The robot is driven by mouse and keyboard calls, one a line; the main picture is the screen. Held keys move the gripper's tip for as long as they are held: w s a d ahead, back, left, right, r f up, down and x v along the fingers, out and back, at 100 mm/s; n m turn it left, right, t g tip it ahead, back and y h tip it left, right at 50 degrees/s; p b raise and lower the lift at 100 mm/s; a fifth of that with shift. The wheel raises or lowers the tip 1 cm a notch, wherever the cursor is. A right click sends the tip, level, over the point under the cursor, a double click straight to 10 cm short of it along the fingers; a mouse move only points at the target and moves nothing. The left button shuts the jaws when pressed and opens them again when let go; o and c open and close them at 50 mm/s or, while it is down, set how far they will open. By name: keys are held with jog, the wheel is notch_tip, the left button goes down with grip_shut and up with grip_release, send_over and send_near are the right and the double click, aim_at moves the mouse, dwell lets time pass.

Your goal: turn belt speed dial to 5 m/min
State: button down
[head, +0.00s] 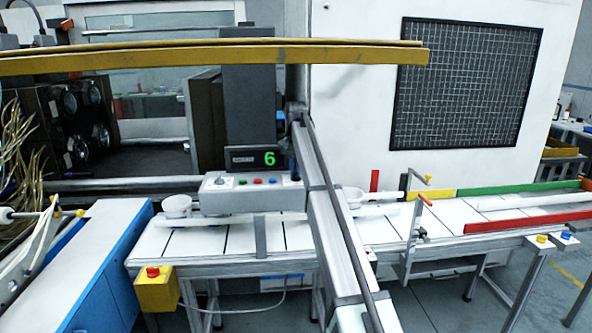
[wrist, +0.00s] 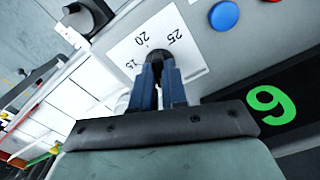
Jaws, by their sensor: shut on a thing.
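The belt speed dial (wrist: 156,54) is a dark knob on a white scale plate (wrist: 185,50) marked 15, 20 and 25 in the wrist view. My gripper (wrist: 157,68) is shut on the knob, a blue finger on each side. The fingers hide much of the knob and the lower scale marks, so I cannot tell where its pointer stands. In the head view my gripper (head: 295,172) is at the right end of the grey control panel (head: 245,200). The black display (head: 255,158) above the panel shows a green 6; it also shows in the wrist view (wrist: 268,105), turned.
A blue button (wrist: 223,15) sits close beside the dial, with a red button beyond it. A white conveyor belt (head: 180,243) runs below the panel. A yellow box with a red button (head: 154,285) hangs at its front left. A yellow bar (head: 210,57) crosses above.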

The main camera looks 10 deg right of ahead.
jog(key=shift+n, duration=2.3)
jog(key=c, duration=1.2)
grip_release()
jog(key=shift+o, duration=0.2)
jog(key=shift+r, duration=0.1)
notch_tip(320, 180, up, 7)
jog(key=shift+r, duration=0.2)
